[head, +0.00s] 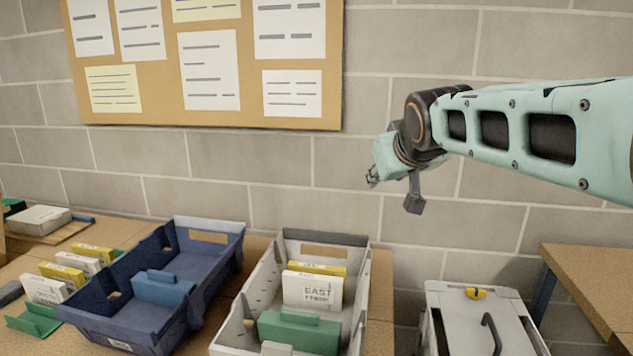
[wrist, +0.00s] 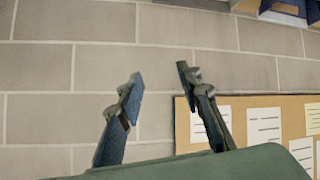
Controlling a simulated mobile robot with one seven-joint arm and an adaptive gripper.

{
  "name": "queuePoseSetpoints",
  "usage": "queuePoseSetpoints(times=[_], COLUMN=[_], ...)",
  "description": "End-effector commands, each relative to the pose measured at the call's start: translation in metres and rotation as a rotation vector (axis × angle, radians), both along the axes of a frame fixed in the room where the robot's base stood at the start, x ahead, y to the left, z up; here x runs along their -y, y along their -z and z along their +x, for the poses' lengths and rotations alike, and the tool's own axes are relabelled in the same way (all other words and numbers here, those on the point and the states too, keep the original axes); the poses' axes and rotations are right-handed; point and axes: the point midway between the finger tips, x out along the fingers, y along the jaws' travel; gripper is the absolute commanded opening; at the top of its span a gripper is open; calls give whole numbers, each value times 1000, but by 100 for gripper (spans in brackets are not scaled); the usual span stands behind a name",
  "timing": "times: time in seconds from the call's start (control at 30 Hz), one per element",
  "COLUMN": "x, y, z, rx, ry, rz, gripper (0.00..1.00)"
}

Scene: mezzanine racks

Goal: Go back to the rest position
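My arm reaches in from the right in the head view, raised in front of the block wall. My gripper (head: 372,177) is at its end, above the grey tote and to the right of the noticeboard. In the wrist view my gripper (wrist: 158,80) has its two fingers spread apart. Nothing is between them, only bare wall behind. The gripper touches nothing that I can see.
Below stand a blue tote (head: 113,297) and a grey tote (head: 360,287) with boxes and dividers on a wooden bench. A grey case (head: 455,315) is right of them, then a wooden table (head: 590,275). A noticeboard (head: 260,75) hangs behind.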

Motion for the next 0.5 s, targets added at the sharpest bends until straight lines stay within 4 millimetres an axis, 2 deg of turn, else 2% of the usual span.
queuePoseSetpoints(times=[0.17,0.3,0.5], x=[11,10,2], y=[35,71,124], z=[-70,-141,-234], rx=[-124,-242,-391], ry=[38,72,132], rz=[84,138,165], gripper=[33,33,33])
